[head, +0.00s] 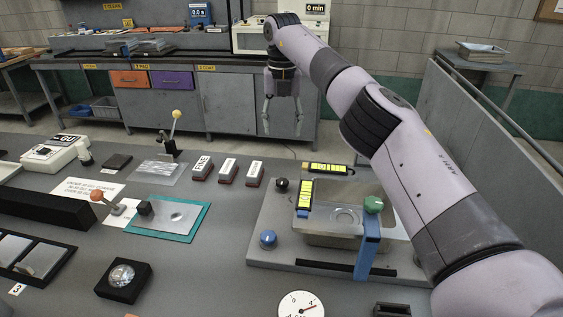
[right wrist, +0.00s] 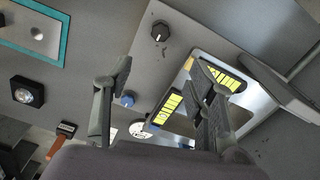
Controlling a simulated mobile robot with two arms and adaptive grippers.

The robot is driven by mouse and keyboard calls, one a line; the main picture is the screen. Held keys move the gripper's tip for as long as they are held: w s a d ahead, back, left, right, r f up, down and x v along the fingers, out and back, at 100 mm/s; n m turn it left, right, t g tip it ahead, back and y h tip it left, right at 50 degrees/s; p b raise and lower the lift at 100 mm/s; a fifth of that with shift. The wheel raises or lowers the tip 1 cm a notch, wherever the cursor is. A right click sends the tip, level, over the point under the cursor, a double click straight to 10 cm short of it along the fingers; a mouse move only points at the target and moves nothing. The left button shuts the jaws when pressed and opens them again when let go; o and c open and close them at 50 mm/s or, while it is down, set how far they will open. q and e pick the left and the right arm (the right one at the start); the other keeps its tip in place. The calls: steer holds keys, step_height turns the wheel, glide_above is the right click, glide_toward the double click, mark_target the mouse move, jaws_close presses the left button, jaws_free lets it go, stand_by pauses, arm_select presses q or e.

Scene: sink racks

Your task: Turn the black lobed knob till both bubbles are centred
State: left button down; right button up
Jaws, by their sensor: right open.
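The black lobed knob (head: 282,185) sits at the back-left corner of a grey plate (head: 262,218) with a sink basin. It also shows near the top of the right wrist view (right wrist: 160,31). Two yellow bubble levels lie by the basin: one along the back (head: 328,169), one along the left side (head: 305,195). Both also show in the right wrist view, (right wrist: 222,78) and (right wrist: 166,107). Their bubbles are too small to read. My right gripper (head: 282,122) is open and empty, fingers down, raised above and apart from the knob. My left gripper is out of view.
A blue knob (head: 268,239) stands at the plate's front left. Several red-and-white labelled blocks (head: 228,171) stand left of the black knob. A teal mat (head: 193,228) lies further left.

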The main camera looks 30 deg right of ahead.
glide_toward(282, 181)
step_height(282, 181, down, 7)
steer(key=shift+f+p, duration=0.2)
steer(key=shift+p, duration=0.35)
steer(key=shift+f, duration=0.55)
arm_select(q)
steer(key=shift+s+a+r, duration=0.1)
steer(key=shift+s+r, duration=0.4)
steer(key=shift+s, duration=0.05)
arm_select(e)
steer(key=shift+c, duration=0.6)
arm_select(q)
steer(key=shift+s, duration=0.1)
arm_select(e)
steer(key=c, duration=1)
